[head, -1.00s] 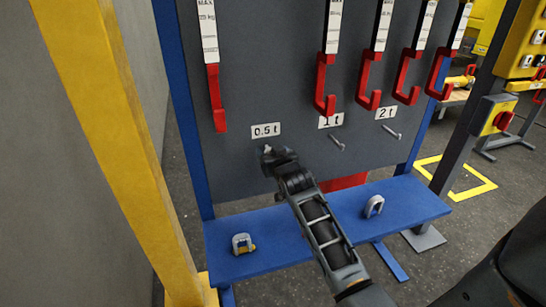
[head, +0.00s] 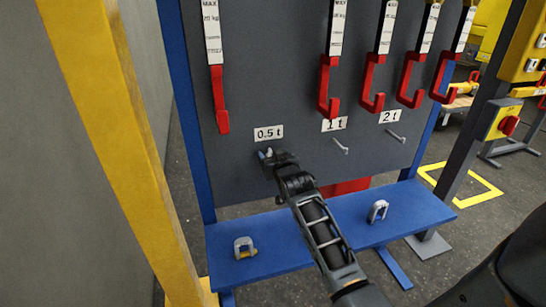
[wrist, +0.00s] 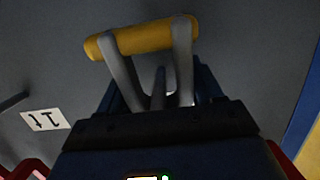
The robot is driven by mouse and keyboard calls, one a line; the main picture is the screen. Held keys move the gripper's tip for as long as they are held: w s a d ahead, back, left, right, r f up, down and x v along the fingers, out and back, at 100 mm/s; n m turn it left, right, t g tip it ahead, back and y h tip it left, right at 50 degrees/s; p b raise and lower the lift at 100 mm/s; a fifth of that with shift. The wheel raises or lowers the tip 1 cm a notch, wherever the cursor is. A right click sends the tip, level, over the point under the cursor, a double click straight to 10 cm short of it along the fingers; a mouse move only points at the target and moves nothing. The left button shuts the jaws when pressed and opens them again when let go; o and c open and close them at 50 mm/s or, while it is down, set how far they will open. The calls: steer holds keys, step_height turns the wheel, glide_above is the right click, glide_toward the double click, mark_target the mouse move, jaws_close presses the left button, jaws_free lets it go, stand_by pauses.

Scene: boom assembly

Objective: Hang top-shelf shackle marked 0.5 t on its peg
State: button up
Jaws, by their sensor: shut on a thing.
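My gripper (head: 272,160) is at the grey board, just below the 0.5 t label (head: 268,132). In the wrist view my gripper (wrist: 160,105) is shut on a grey shackle (wrist: 183,62) with a yellow pin (wrist: 148,37). The pin end points away from the jaws. A short grey bar (wrist: 159,82) shows between the shackle's legs; it may be the 0.5 t peg, but I cannot tell whether the shackle is around it. In the head view my gripper hides that peg and most of the shackle.
Pegs marked 1 t (head: 341,147) and 2 t (head: 396,135) are to the right. Two other shackles stand on the blue shelf (head: 300,262), left (head: 243,247) and right (head: 378,211). Red hooks (head: 219,100) hang above. A yellow post (head: 105,130) stands at left.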

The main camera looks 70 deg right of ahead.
steer(key=shift+f, duration=0.35)
steer(key=o, duration=1.3)
steer(key=shift+o, duration=0.2)
steer(key=shift+s+a+f, duration=0.1)
steer(key=shift+s+a, duration=0.05)
steer(key=v, duration=0.7)
steer(key=shift+s+r, duration=0.15)
steer(key=shift+r, duration=0.35)
steer(key=shift+a, duration=0.15)
